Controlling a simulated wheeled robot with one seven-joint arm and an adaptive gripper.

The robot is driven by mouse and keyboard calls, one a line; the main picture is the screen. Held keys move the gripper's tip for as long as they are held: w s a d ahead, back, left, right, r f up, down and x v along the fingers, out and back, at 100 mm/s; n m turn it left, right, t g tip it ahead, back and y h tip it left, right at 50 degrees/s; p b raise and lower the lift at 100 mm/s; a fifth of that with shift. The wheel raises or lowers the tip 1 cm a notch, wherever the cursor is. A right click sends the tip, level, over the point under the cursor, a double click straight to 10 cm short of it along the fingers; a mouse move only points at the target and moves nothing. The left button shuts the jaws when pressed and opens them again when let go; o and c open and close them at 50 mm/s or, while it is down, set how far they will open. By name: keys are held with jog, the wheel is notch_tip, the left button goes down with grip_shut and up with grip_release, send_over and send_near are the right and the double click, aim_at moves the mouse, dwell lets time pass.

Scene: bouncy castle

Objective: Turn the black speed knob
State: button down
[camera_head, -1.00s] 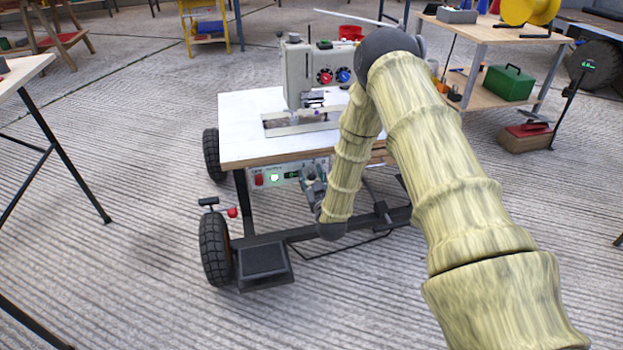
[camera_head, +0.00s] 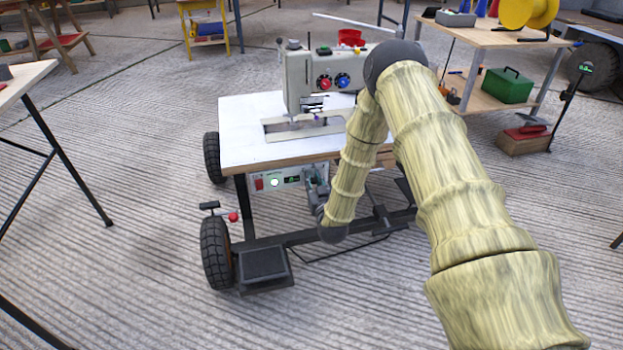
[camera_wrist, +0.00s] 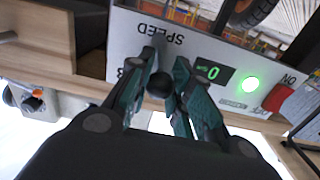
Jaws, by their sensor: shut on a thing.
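The black speed knob (camera_wrist: 160,86) sits on the front of a pale control panel, under the upside-down word SPEED in the wrist view. My gripper (camera_wrist: 159,80) has its two teal-and-black fingers closed around the knob, one on each side. In the head view my gripper (camera_head: 316,184) is at the panel (camera_head: 283,179) below the table's front edge, and my arm hides the knob there. The panel also holds a small green-digit display (camera_wrist: 209,73), a lit green light (camera_wrist: 249,83) and a red switch (camera_wrist: 277,97).
The panel hangs under a white-topped, wheeled table (camera_head: 245,130) carrying a sewing machine (camera_head: 310,80). A black pedal (camera_head: 264,264) and frame bars lie low in front. A wooden drawer box (camera_wrist: 50,35) adjoins the panel. Open floor lies to the left.

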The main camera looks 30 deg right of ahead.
jog(key=shift+s+d+m+p, duration=0.1)
jog(key=shift+d+m+p, duration=0.15)
jog(key=shift+m+p, duration=0.45)
jog(key=shift+s+d+m+p, duration=0.1)
jog(key=shift+d+m+p, duration=0.15)
jog(key=shift+m, duration=0.75)
jog(key=c, duration=1.2)
grip_release()
jog(key=shift+c, duration=0.2)
jog(key=shift+w, duration=0.1)
jog(key=v, duration=1.2)
